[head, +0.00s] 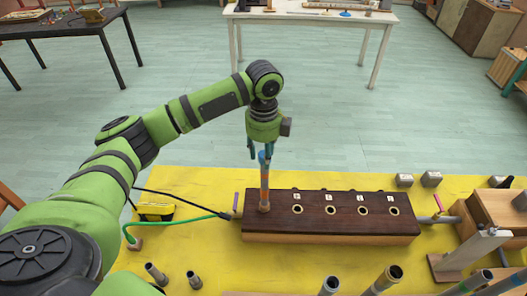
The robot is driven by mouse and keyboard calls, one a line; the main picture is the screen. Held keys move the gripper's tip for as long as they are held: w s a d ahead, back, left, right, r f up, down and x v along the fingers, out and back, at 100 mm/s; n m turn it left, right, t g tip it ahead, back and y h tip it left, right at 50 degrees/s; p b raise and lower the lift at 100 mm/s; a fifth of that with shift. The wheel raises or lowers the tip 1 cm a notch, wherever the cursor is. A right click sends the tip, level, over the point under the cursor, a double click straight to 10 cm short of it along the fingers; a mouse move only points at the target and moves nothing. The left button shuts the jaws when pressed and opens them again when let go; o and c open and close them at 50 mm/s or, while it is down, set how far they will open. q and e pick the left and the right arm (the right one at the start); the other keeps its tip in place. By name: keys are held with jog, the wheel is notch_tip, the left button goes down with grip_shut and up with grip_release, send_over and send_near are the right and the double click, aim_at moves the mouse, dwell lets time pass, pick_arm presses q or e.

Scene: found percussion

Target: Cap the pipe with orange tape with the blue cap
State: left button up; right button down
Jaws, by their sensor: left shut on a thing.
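My left gripper (262,153) points straight down above the left end of a dark wooden block (330,202). It is shut on the blue cap (264,157), which is partly hidden between the fingers. Directly below the cap, an orange-brown pipe (264,185) stands upright at the leftmost position of the block. The cap appears to be at the pipe's top end; I cannot tell how far it is seated. The tape on the pipe is too small to make out clearly. My right gripper is not in view.
The block has several more brass-ringed holes (330,210), all empty. Loose pipes (330,285) stand along the near edge of the yellow table (190,185). A black and yellow box (155,212) with a green cable lies left of the block. A grey bracket (470,250) stands at right.

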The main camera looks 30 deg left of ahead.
pick_arm(q)
jog(key=o, duration=0.8)
jog(key=shift+f, duration=0.15)
jog(key=shift+c, duration=0.2)
jog(key=shift+o, duration=0.4)
notch_tip(320, 180, up, 12)
